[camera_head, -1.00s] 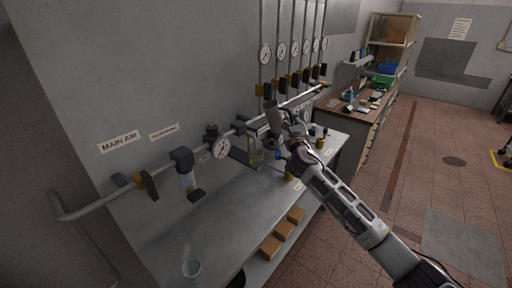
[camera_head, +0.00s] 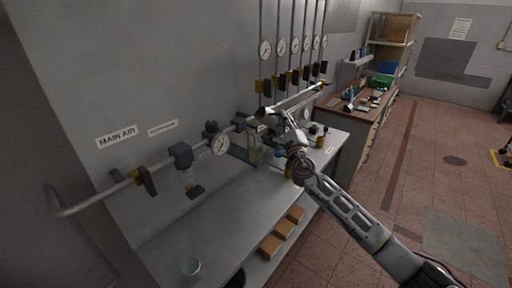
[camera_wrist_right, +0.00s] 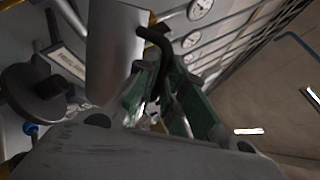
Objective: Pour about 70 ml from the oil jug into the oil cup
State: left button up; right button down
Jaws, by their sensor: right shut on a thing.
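My right gripper (camera_head: 292,146) is above the far half of the grey bench, close to the wall piping. In the right wrist view its green-lined fingers (camera_wrist_right: 160,105) are closed around the dark handle (camera_wrist_right: 158,45) of a grey metal jug (camera_wrist_right: 115,35). In the head view the jug (camera_head: 284,122) is small and partly covered by the gripper, and it looks tilted. A clear vessel (camera_head: 256,156) stands just left of the gripper below the pipe; I cannot tell for sure whether it is the oil cup. The oil level and any stream are not visible. My left gripper is not in view.
Amber bottles (camera_head: 321,141) stand farther back. Cardboard boxes (camera_head: 271,246) sit on the lower shelf.

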jog(key=n+b, duration=0.1)
jog(key=f+n+y+b, duration=0.1)
jog(key=shift+s+a+n+y, duration=0.1)
jog(key=shift+a+n+y, duration=0.05)
jog(key=shift+n+y, duration=0.15)
jog(key=shift+a+r+n+y+b, duration=0.15)
jog(key=shift+r+n+y+b, duration=0.35)
jog(key=shift+n, duration=0.4)
jog(key=shift+s+a+f+n+y+b, duration=0.1)
jog(key=shift+s+f+n+y+b, duration=0.15)
jog(key=shift+n+b, duration=0.25)
jog(key=shift+w+d, duration=0.2)
jog(key=shift+d, duration=0.2)
dwell(0.7)
jog(key=shift+s+a+f+n+g+y+b, duration=0.1)
jog(key=shift+n+g+y+b, duration=0.25)
jog(key=shift+n, duration=0.3)
jog(key=shift+a+f+n+g+y+b, duration=0.15)
jog(key=shift+n+y+b, duration=0.15)
jog(key=shift+n+y, duration=0.3)
dwell(0.9)
jog(key=shift+r+h, duration=0.1)
jog(key=shift+h, duration=0.2)
